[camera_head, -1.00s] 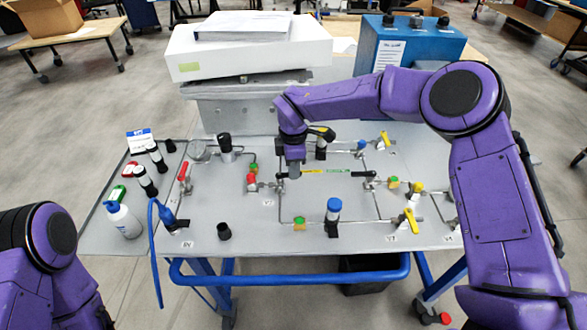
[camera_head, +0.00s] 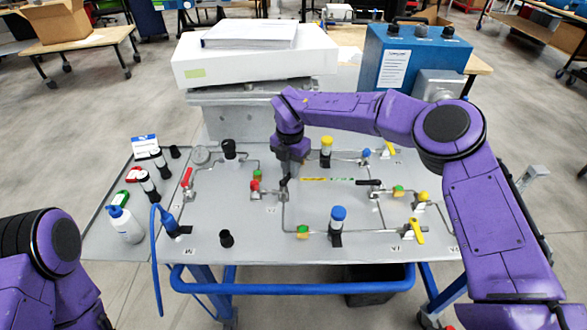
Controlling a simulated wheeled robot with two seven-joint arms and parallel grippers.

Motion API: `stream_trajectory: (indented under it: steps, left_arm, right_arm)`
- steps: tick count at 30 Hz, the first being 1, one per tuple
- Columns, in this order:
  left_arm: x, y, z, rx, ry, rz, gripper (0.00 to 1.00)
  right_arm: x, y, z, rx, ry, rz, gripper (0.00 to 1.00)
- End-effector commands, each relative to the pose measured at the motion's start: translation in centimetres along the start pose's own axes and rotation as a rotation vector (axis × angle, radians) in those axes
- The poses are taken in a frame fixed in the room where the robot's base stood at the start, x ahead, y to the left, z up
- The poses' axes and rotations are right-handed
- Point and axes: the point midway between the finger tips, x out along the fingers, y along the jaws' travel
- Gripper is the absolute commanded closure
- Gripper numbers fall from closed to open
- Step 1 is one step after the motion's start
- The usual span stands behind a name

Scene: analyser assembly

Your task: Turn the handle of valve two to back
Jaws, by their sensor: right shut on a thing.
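Valve two (camera_head: 284,195) is on the grey panel, left of the middle, just right of the red-topped valve. The small label beside it is hard to read. My right gripper (camera_head: 286,179) points down from above and is shut on the valve two handle, a dark piece mostly hidden by the fingers. How the handle points is hard to tell. My left arm shows only at the lower left edge, and its gripper is out of view.
A red-topped valve (camera_head: 255,186) stands close on the left. A blue-capped part (camera_head: 337,219) stands front right, a yellow-capped one (camera_head: 326,147) behind. A black valve handle (camera_head: 368,182) and yellow handles (camera_head: 416,231) are to the right. A white box (camera_head: 254,62) stands behind.

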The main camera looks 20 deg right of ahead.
Motion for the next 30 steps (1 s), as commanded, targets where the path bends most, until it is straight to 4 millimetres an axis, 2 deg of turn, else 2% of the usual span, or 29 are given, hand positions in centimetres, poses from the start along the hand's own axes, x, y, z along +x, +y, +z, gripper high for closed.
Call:
stream_trajectory:
  steps: [15,30]
  left_arm:
    - [-0.7,-0.1,-0.3,0.000,0.000,0.000,0.57]
    - [-0.8,-0.1,-0.3,0.000,0.000,0.000,0.57]
  right_arm:
    - [0.0,1.6,-0.4,-0.417,0.001,0.000,1.00]
    - [0.1,2.0,-0.7,-0.560,0.001,0.000,1.00]
